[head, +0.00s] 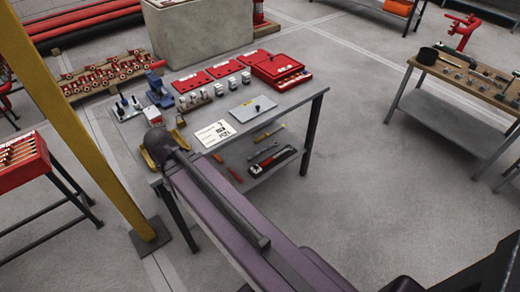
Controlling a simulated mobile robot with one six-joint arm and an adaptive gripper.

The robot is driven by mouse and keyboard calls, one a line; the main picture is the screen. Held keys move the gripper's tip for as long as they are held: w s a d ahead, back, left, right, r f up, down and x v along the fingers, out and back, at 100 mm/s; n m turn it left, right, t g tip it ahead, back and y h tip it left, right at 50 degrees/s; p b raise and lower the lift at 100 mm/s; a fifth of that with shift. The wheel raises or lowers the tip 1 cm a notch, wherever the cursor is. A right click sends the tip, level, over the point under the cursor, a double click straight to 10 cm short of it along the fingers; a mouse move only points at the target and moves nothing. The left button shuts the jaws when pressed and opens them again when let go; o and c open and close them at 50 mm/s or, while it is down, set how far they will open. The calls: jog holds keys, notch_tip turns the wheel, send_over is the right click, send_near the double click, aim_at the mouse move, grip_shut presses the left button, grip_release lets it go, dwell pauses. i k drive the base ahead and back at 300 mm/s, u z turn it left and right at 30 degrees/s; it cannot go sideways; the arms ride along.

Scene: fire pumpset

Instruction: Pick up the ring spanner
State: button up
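A slim grey tool (263,153), which looks like the ring spanner, lies on the lower shelf of the grey workbench. It lies between a yellow-handled tool (268,134) and a red and black wrench (272,162); its ends are too small to make out clearly. My arm reaches from the bottom of the head view to the bench's near left corner. My gripper (163,150) is at its far end over the tabletop, left of and above the shelf tools. Yellow parts show beside it, but its fingertips are largely hidden and I see nothing clearly held.
The workbench top (292,100) carries a red case (282,70), red plates, small blocks, a white sheet (215,133) and a grey plate (252,109). A yellow post (75,115) stands to the left. Another bench (440,110) stands right; open floor lies between.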

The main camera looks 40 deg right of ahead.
aim_at(269, 147)
jog(key=z, duration=1.05)
jog(key=i, duration=0.3)
jog(key=z, duration=0.25)
